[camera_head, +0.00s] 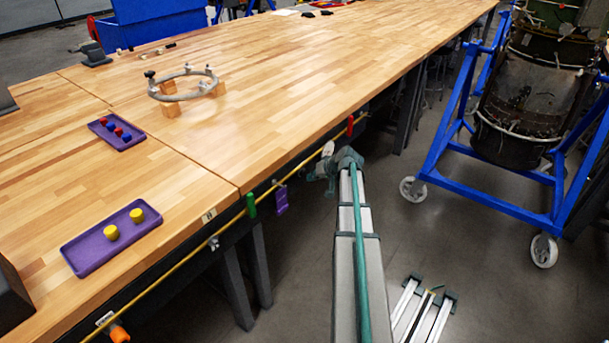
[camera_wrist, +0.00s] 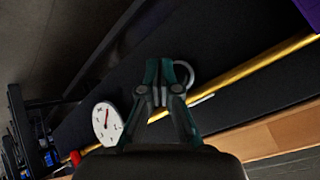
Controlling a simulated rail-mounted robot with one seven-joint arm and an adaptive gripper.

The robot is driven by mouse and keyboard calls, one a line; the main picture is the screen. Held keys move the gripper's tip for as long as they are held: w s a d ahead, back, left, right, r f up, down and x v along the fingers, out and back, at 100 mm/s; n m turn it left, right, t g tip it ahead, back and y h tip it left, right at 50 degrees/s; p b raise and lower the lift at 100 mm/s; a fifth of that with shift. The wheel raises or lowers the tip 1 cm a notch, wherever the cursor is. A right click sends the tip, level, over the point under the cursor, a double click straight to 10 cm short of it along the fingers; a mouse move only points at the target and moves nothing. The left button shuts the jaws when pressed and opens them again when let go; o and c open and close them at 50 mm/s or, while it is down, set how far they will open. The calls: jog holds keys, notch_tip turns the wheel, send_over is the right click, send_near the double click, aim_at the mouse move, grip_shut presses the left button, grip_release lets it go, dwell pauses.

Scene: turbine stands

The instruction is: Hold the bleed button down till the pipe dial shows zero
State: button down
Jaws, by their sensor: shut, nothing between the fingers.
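The pipe dial (camera_wrist: 107,122) is a white round face with a red needle, just left of my gripper in the wrist view. Its marks are too small to read. The yellow pipe (camera_wrist: 245,70) runs behind my fingers along the bench front. My gripper (camera_wrist: 157,97) is shut and empty, with its fingertips in front of the pipe. A grey ring (camera_wrist: 190,72) shows just beside the fingertips. I cannot make out the bleed button; the fingers may hide it. In the head view my gripper (camera_head: 322,170) is at the bench's front edge, beside the pipe (camera_head: 180,262).
A red handle (camera_head: 350,125) and a green handle (camera_head: 252,205) sit along the bench front. A purple tag (camera_head: 281,200) hangs between them. Purple trays (camera_head: 88,262) lie on the wooden bench (camera_head: 300,75).

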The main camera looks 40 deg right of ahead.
jog(key=shift+s+d+b, duration=0.2)
jog(key=shift+s+d, duration=0.05)
jog(key=shift+s, duration=0.55)
jog(key=shift+s+d+b, duration=0.2)
jog(key=shift+s+d, duration=0.1)
jog(key=shift+s, duration=0.5)
jog(key=shift+s+d+b, duration=0.2)
jog(key=shift+s+d, duration=0.05)
jog(key=shift+s, duration=0.55)
